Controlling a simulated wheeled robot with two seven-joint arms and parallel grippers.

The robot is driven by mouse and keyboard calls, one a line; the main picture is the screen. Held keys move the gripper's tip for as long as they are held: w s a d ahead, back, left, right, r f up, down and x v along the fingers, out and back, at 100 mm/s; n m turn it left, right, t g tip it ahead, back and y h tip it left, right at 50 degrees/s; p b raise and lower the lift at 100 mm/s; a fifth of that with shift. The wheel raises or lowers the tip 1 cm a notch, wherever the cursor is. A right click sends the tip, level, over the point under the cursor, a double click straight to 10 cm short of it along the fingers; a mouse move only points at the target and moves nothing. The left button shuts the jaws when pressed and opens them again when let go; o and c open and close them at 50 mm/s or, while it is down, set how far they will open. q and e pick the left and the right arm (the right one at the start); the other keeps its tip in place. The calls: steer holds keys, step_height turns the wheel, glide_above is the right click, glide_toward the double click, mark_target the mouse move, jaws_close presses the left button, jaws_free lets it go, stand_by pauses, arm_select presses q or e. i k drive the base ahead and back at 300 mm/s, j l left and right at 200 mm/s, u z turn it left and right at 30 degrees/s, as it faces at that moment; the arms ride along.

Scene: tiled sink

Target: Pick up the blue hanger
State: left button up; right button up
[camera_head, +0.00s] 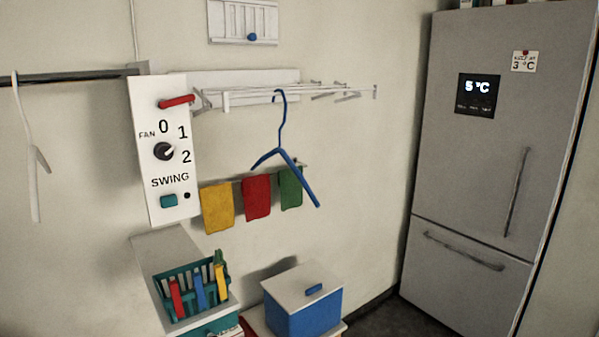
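The blue hanger (283,152) hangs by its hook from the white wall-mounted drying rack (262,91), near the middle of the view. Its two arms slope down, the right one reaching lower in the picture than the left. It hangs in front of the wall and the coloured cloths. Neither of my grippers shows in the head view.
A white hanger (34,155) hangs from a dark rail at left. A fan control panel (164,150) stands out beside the rack. Yellow (217,207), red and green cloths hang below. A teal basket (190,284), a blue box (303,311) and a fridge (490,150) stand around.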

mark_target(279, 150)
steer(key=i+l+u, duration=0.1)
steer(key=l+u, duration=0.25)
steer(key=l, duration=0.25)
steer(key=l+u, duration=0.4)
steer(key=l, duration=0.15)
steer(key=l+u, duration=0.35)
steer(key=l, duration=0.25)
